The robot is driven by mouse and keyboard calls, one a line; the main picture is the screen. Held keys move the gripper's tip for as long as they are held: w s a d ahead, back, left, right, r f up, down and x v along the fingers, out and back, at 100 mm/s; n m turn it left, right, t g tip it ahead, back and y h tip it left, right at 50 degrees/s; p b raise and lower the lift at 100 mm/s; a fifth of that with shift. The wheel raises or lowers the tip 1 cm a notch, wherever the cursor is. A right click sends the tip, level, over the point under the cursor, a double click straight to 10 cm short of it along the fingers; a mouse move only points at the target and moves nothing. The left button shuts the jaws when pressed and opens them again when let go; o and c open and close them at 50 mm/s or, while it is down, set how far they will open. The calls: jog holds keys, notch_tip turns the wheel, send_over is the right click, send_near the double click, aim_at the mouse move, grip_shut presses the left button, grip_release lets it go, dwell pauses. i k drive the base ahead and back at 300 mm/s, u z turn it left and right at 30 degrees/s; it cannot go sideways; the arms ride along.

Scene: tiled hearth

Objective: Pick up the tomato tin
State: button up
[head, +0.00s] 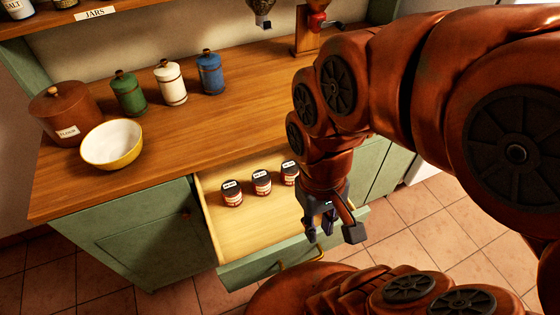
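Three small tins or jars stand upright in the open drawer (240,237): a left one (231,194), a middle one (262,182) and a right one (290,172). Each has a dark top, a pale tag and a reddish label. The writing is too small to read, so I cannot tell which is the tomato tin. My gripper (320,234) points down over the drawer's right front part, to the right of and nearer than the right tin. Its fingers look apart with nothing between them.
The drawer's green front (270,266) has a brass handle. On the wooden counter (225,135) stand a brown flour crock (65,112), a yellow bowl (112,145), and green (129,93), white (170,83) and blue (210,73) canisters. The drawer's front left is bare.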

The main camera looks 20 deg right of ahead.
aim_at(231, 190)
jog(key=z, duration=0.9)
jog(key=k, duration=1.7)
jog(key=u, duration=1.05)
jog(key=i, duration=1.5)
